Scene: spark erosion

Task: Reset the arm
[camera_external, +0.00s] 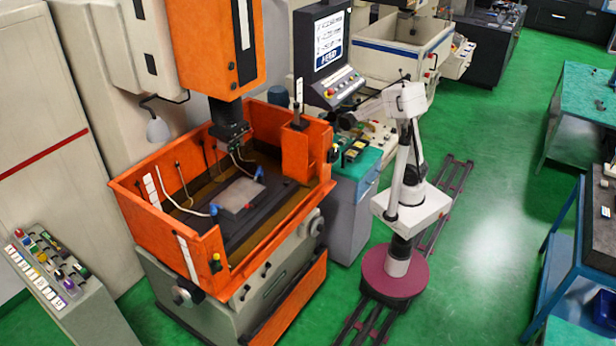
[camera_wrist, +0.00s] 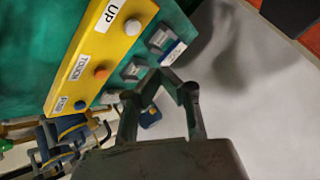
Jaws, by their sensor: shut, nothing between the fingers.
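My gripper (camera_wrist: 167,78) is in the wrist view with its two dark fingers drawn together at the tips and nothing held between them. In the outside view my white arm stands on its round dark-red base on the rail, with its forearm reaching left. My gripper (camera_external: 346,119) is there a small dark shape above the teal-topped cabinet (camera_external: 367,165), beside the control console. In the wrist view a yellow button panel (camera_wrist: 100,60) marked UP and TOUCH lies left of the fingers. Its gap from the fingertips cannot be judged.
The orange machine tank (camera_external: 150,250) stands left of my arm. The console screen (camera_external: 330,40) rises behind the gripper. Small grey blocks (camera_wrist: 160,40) lie beside the yellow panel. Green floor (camera_external: 480,240) is open to the right of my rail (camera_external: 447,205).

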